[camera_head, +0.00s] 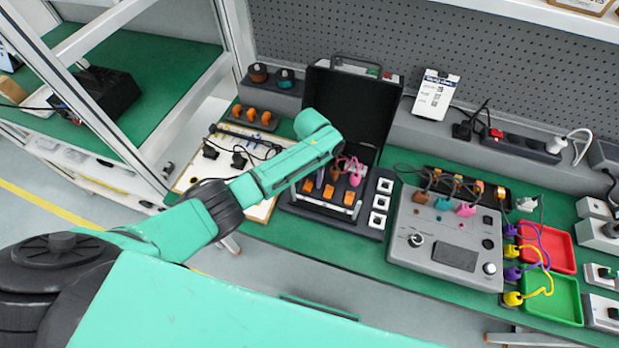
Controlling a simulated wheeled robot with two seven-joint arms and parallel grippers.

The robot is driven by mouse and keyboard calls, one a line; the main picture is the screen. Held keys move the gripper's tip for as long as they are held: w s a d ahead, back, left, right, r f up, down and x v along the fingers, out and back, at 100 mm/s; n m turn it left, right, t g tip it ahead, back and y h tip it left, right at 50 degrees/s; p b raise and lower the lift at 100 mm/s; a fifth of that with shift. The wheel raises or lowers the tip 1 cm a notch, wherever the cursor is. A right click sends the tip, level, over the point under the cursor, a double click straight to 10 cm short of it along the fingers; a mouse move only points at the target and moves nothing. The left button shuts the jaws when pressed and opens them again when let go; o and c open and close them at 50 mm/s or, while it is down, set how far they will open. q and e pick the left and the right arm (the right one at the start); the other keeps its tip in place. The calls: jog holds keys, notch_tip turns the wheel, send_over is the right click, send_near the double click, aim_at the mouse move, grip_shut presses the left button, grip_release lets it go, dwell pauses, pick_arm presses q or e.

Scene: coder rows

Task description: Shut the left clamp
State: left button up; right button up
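An open black case (346,112) stands on the green bench, its lid raised against the back wall. Its lower part holds several orange pieces, one at the left (309,187) and one at the right (349,198), which may be clamps. I cannot tell which is the left clamp, or whether it is open or shut. Pink and brown plugs (354,180) show near the case's right side. My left arm reaches in from the left over the case. My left gripper (338,163) is at the case, mostly hidden by its wrist; its fingers cannot be made out. My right gripper is not in view.
White sockets (379,202) line the case's right side. A grey control box (446,241) with cables stands further right, then red (561,249) and green (566,300) trays. A cable board (212,178) lies left of the case. A white card (436,95) leans behind.

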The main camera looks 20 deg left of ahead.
aim_at(311, 181)
pick_arm(q)
jog(key=shift+r, duration=0.1)
notch_tip(311, 181, up, 14)
jog(key=w+b, duration=0.1)
jog(key=shift+r, duration=0.2)
dwell(0.5)
